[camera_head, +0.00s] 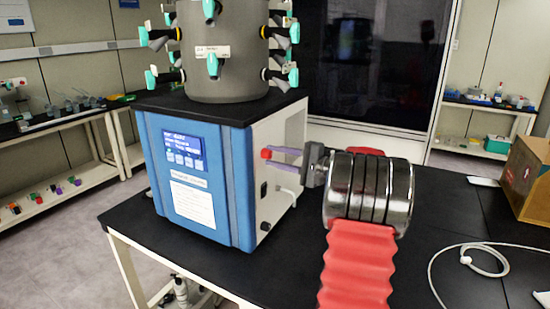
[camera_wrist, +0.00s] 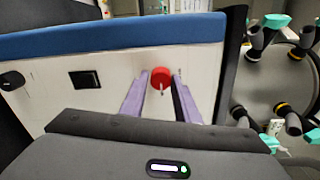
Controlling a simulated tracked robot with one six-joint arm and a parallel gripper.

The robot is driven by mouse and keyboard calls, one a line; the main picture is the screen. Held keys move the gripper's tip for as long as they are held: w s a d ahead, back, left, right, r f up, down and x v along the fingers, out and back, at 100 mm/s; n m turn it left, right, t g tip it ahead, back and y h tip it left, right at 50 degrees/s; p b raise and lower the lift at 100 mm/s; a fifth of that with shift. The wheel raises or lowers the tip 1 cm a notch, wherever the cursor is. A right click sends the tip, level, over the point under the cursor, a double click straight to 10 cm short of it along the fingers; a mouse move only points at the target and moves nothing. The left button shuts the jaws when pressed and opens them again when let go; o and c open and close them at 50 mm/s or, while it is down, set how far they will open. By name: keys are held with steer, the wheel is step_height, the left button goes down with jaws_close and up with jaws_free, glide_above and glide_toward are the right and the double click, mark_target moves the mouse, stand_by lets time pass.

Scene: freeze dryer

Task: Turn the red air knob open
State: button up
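The red air knob (camera_head: 266,153) sits on the white side panel of the blue freeze dryer (camera_head: 187,180). In the wrist view the knob (camera_wrist: 161,76) shows between the two purple fingertips, with a small metal stem below it. My gripper (camera_head: 273,156) reaches toward the side panel from the right, its tips close to the knob. My gripper (camera_wrist: 160,84) is open in the wrist view, one finger on each side of the knob with gaps between. I cannot tell whether the tips overlap the knob in depth.
A black switch (camera_wrist: 85,79) is on the same panel. The grey chamber (camera_head: 228,50) with several teal-handled valves stands on top. The black table (camera_head: 440,190) holds a white cable (camera_head: 488,262) and a cardboard box (camera_head: 528,178) at right.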

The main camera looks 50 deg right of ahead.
steer(key=o, duration=0.4)
steer(key=v, duration=1.3)
steer(key=shift+s+d, duration=0.15)
steer(key=shift+s, duration=0.2)
